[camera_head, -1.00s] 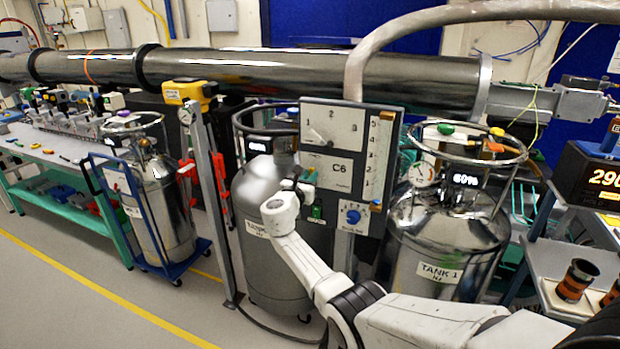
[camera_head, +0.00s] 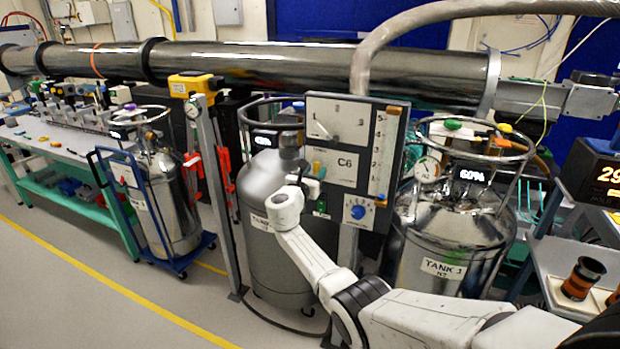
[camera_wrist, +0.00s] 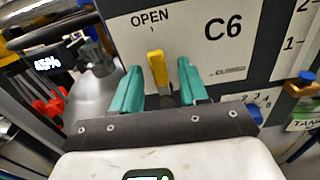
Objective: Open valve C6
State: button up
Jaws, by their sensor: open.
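The valve panel C6 (camera_head: 345,164) is a white plate on a grey board, between two tanks. In the wrist view the plate (camera_wrist: 200,25) carries the label OPEN at the top and CLOSED lower right. A yellow lever handle (camera_wrist: 156,64) stands nearly upright there, its end below the OPEN mark. My gripper (camera_wrist: 160,82) is open, with one teal finger on each side of the lever. A gap shows on the left; whether the right finger touches it I cannot tell. The lever's pivot is partly hidden. In the head view my wrist largely hides the gripper.
A dial plate (camera_head: 338,117) sits above C6, a scale (camera_head: 386,150) to its right, and a blue knob (camera_head: 357,212) below. A grey tank (camera_head: 262,190) stands behind left, TANK 1 (camera_head: 440,235) to the right. Open floor (camera_head: 100,285) lies at left.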

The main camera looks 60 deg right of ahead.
jog(key=a, duration=1)
jog(key=shift+s+a, duration=0.3)
jog(key=shift+s, duration=0.1)
